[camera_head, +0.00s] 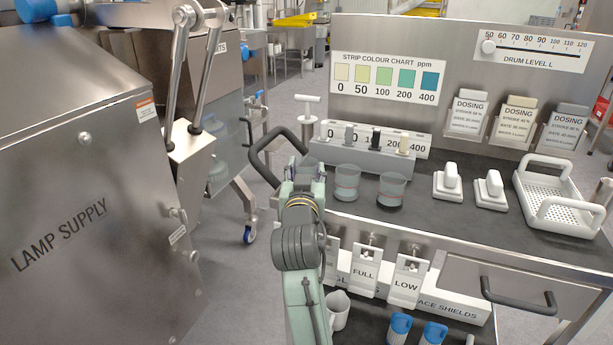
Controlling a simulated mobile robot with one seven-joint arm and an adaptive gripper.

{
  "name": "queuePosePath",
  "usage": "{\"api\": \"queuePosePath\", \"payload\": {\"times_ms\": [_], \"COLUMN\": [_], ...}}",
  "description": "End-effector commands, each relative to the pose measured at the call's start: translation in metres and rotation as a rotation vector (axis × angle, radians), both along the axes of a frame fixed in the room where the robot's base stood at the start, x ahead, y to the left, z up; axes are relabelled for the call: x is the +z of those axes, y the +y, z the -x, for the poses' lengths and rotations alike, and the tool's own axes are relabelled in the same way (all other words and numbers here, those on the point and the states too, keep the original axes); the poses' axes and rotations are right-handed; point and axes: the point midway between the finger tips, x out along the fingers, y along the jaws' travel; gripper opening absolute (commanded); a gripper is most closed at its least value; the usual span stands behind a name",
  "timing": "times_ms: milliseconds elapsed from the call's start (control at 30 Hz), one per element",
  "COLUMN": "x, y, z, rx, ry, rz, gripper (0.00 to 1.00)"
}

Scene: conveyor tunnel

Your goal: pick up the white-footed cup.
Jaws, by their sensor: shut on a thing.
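Two clear, greenish cups with red lines stand on the dark bench top. The left cup (346,183) has a foot that looks pale grey-green. The right cup (391,188) has a dark foot. I make out no clearly white foot on either. My gripper (307,170) is at the bench's left end, just left of the left cup, with a small gap showing between them.
A grey block with upright tabs (365,156) stands behind the cups. White handled blocks (447,183) and a white perforated basket (545,215) stand to the right. A black handle (262,160) juts from the bench's left end. A steel lamp supply cabinet (80,200) fills the left.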

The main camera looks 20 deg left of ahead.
Motion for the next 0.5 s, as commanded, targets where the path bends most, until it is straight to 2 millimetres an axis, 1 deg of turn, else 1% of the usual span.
{"api": "queuePosePath", "payload": {"times_ms": [300,500], "x": [0.002,0.015], "y": [0.000,0.000], "z": [0.000,0.000], "rx": [0.000,0.001], "ry": [-0.001,-0.003], "rz": [0.000,-0.001], "gripper": [0.21,0.21]}}
